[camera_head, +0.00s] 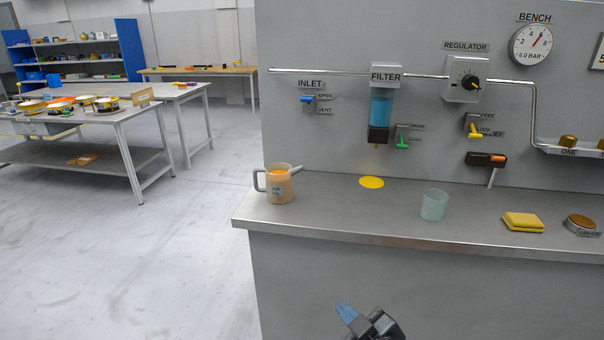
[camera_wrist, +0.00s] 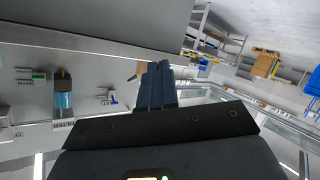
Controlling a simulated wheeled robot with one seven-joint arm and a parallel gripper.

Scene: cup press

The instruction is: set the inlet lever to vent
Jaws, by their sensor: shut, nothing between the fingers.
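The inlet lever (camera_head: 307,99) is a small blue handle on the grey wall panel, under the INLET sign. The lever also shows small in the wrist view (camera_wrist: 113,98), which looks upside down. My gripper (camera_head: 345,311) is low in front of the bench, well below and apart from the lever. Its blue fingers (camera_wrist: 158,68) are together and empty in the wrist view.
A filter with a blue bowl (camera_head: 381,110) and a green lever (camera_head: 402,140) are right of the inlet. An oil jug (camera_head: 279,187) stands on the counter (camera_head: 330,216) below the lever. A clear cup (camera_head: 433,205) and yellow cloth (camera_head: 522,222) are further right.

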